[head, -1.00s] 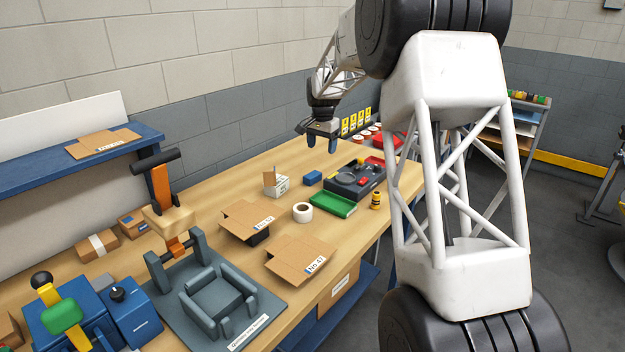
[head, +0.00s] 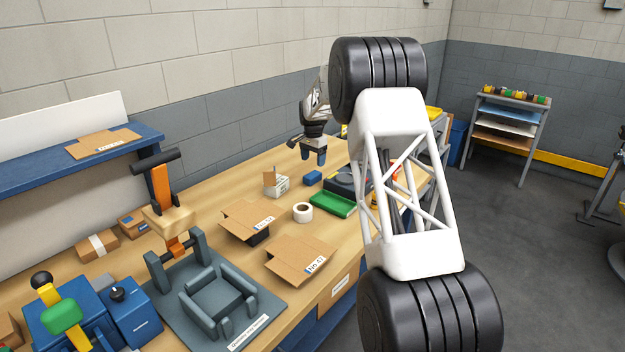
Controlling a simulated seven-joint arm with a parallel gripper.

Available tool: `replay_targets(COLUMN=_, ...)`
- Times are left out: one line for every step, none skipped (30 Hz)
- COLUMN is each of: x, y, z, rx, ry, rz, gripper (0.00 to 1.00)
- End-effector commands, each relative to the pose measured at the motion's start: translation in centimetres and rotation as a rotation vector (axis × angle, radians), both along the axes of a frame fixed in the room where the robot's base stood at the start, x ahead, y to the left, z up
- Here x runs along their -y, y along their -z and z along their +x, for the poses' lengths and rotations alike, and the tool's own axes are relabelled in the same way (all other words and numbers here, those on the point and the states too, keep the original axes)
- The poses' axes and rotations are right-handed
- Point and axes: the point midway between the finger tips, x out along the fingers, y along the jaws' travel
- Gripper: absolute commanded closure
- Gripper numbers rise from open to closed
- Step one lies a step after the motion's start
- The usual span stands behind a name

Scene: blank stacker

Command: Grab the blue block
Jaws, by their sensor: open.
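The blue block (head: 313,178) lies on the wooden workbench (head: 225,180), right of a small white open box and behind the green tray. My gripper (head: 313,158) hangs fingers down just above and behind the block in the picture. Its two blue-grey fingers are apart with nothing between them. The exact height over the block cannot be told from this view. The block is fully visible and apart from the things around it.
Near the block are the white box (head: 280,188), a green tray (head: 333,204), a dark tray (head: 343,180) and a white tape roll (head: 303,212). Flattened cardboard boxes (head: 300,258) lie nearer. My arm hides the bench's right part.

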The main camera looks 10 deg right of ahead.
Motion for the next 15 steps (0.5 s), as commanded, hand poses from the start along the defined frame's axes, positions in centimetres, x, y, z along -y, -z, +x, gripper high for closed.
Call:
replay_targets(x=0.0, y=0.0, z=0.0, rx=0.0, ry=0.0, rz=0.0, gripper=0.28)
replay_targets(x=0.0, y=0.0, z=0.0, rx=0.0, ry=0.0, rz=0.0, gripper=0.28)
replay_targets(x=0.0, y=0.0, z=0.0, rx=0.0, ry=0.0, rz=0.0, gripper=0.28)
replay_targets(x=0.0, y=0.0, z=0.0, rx=0.0, ry=0.0, rz=0.0, gripper=0.28)
replay_targets(x=0.0, y=0.1, z=0.0, rx=0.0, ry=0.0, rz=0.0, gripper=0.28)
replay_targets(x=0.0, y=0.2, z=0.0, rx=0.0, ry=0.0, rz=0.0, gripper=0.28)
replay_targets(x=0.0, y=0.3, z=0.0, rx=0.0, ry=-0.001, rz=0.0, gripper=0.28)
replay_targets(x=0.0, y=0.5, z=0.0, rx=-0.001, ry=-0.001, rz=-0.001, gripper=0.28)
replay_targets(x=0.0, y=0.8, z=0.0, rx=-0.001, ry=-0.001, rz=0.0, gripper=0.28)
replay_targets(x=0.0, y=1.1, z=0.0, rx=-0.001, ry=-0.001, rz=0.0, gripper=0.28)
replay_targets(x=0.0, y=1.3, z=0.0, rx=-0.001, ry=-0.001, rz=0.0, gripper=0.28)
replay_targets(x=0.0, y=1.6, z=0.0, rx=-0.001, ry=-0.001, rz=0.0, gripper=0.28)
replay_targets(x=0.0, y=1.9, z=0.0, rx=-0.001, ry=-0.001, rz=0.0, gripper=0.28)
replay_targets(x=0.0, y=2.1, z=0.0, rx=-0.001, ry=-0.001, rz=0.0, gripper=0.28)
replay_targets(x=0.0, y=2.3, z=0.0, rx=0.0, ry=-0.001, rz=0.0, gripper=0.28)
